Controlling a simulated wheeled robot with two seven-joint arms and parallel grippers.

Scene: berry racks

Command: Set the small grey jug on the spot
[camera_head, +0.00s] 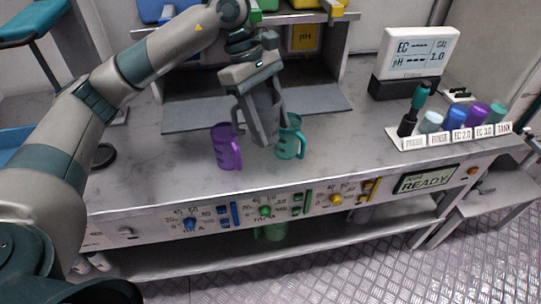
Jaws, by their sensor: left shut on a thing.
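My left gripper (259,108) reaches in from the left and points down over the grey bench. It is shut on the small grey jug (265,122), whose upper part is partly hidden by the fingers. The grey jug is between a purple jug (226,147) on its left and a teal jug (290,138) on its right. I cannot tell whether its base touches the bench. No clearly marked spot can be made out; a black round disc (103,155) lies at the bench's left. My right gripper is not in view.
At right, a label rack (412,142) holds several coloured-capped probes or bottles, before a meter display (416,52). The bench (345,160) is clear right of the teal jug.

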